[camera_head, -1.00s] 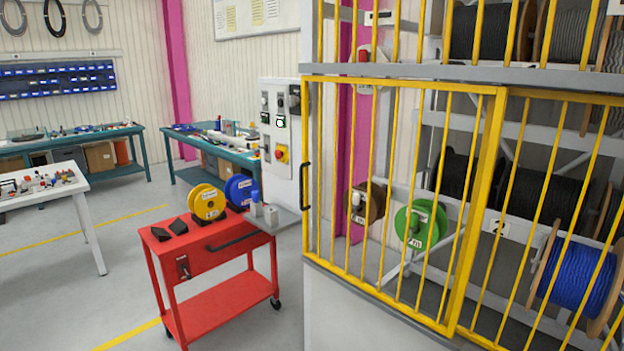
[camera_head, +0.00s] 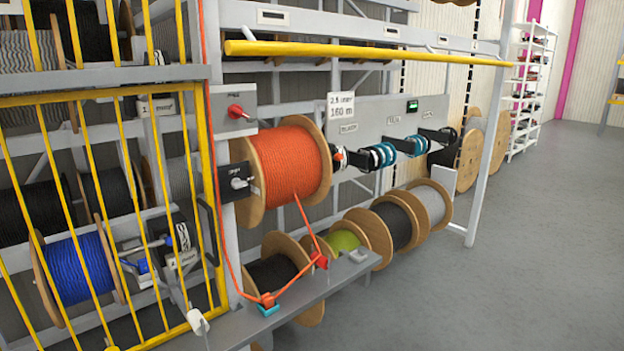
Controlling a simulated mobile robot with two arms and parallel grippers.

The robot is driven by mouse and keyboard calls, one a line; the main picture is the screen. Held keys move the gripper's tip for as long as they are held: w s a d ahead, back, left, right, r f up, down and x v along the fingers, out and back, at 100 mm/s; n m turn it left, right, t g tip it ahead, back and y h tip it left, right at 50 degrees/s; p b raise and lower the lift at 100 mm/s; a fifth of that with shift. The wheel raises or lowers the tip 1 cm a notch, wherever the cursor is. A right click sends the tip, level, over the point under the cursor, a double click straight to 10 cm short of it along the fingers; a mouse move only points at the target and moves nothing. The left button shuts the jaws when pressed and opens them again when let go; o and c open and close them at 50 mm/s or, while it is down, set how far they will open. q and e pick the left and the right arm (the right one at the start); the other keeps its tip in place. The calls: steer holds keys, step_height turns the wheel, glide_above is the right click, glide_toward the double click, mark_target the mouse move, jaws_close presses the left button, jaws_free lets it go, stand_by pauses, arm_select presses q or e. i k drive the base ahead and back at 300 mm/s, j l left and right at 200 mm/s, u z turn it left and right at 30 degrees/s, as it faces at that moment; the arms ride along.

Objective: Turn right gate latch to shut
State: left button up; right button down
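The yellow barred gate (camera_head: 212,190) stands at the left of the head view, with a dark pull handle (camera_head: 205,232) near its right edge. Just right of that edge, a red knob (camera_head: 236,112) sits on a grey plate on the frame. Below it is a black block with a silver lever (camera_head: 240,183), beside the orange reel. A small white fitting (camera_head: 197,321) is at the gate's lower right corner. I cannot tell for certain which of these is the right gate latch or its position. Neither gripper shows.
A large reel of orange cable (camera_head: 291,170) hangs right of the gate, its strand running down to a grey ledge (camera_head: 300,298). A yellow rail (camera_head: 370,51) crosses above. Several reels stand below and behind. The grey floor (camera_head: 520,260) at the right is clear.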

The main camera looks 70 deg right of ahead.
mark_target(236, 183)
steer(key=z, duration=1.75)
